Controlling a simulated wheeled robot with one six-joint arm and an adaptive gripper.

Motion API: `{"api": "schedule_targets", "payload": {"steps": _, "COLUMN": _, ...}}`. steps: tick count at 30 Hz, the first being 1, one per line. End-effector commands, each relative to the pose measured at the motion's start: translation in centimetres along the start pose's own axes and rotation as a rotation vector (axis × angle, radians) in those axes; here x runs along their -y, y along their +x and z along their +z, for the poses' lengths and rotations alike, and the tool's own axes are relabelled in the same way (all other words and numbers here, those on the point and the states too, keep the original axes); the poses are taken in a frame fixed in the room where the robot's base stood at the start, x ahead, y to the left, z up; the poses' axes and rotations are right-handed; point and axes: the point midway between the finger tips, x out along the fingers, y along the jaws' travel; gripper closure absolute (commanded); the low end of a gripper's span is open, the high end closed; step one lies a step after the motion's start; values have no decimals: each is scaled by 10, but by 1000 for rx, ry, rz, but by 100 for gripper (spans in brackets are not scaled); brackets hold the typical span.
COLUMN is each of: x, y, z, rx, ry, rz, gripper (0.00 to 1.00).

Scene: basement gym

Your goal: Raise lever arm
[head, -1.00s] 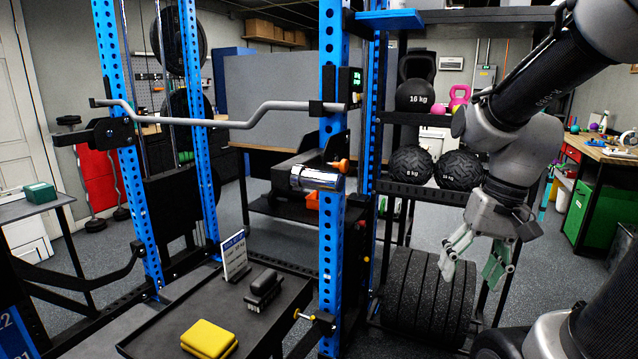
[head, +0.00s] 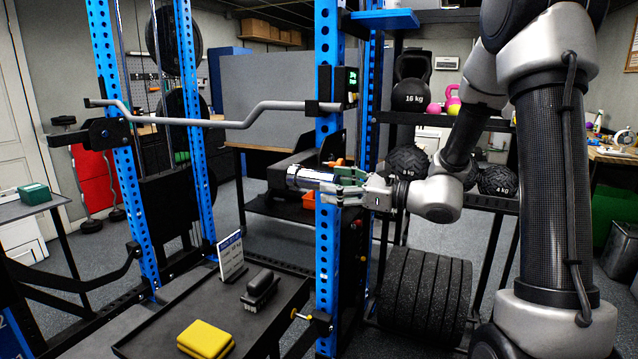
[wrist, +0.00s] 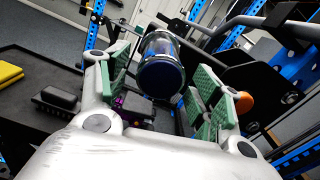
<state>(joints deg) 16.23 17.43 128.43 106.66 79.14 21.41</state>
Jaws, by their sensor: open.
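The lever arm appears to be the black arm (head: 283,175) at the blue rack, ending in a chrome cylinder (head: 308,178). In the wrist view the chrome cylinder (wrist: 161,48) shows its dark blue round end facing me. My gripper (head: 333,189) is level with the cylinder, at its right end in the head view. In the wrist view my gripper (wrist: 155,82) is open, its green-padded fingers on either side of the cylinder's end. A gap shows on each side. The far ends of the fingers are partly hidden.
A blue upright (head: 328,90) stands close by my gripper. An orange knob (wrist: 244,103) is beside the right finger. A bent grey bar (head: 225,124) spans the rack above. A black bench top (head: 180,315) holds a yellow block (head: 205,339) and a black brush-like object (head: 260,287).

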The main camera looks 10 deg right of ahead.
Motion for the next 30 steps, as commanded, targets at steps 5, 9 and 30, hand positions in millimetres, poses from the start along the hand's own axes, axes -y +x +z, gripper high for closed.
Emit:
{"api": "schedule_targets", "payload": {"steps": 5, "x": -1, "y": 30, "z": 0, "rx": -1, "ry": -1, "rz": 3, "gripper": 35}}
{"api": "schedule_targets", "payload": {"steps": 9, "x": 0, "y": 43, "z": 0, "rx": -1, "ry": -2, "rz": 2, "gripper": 35}}
{"api": "schedule_targets", "payload": {"steps": 30, "x": 0, "y": 47, "z": 0, "rx": -2, "ry": -2, "rz": 1, "gripper": 99}}
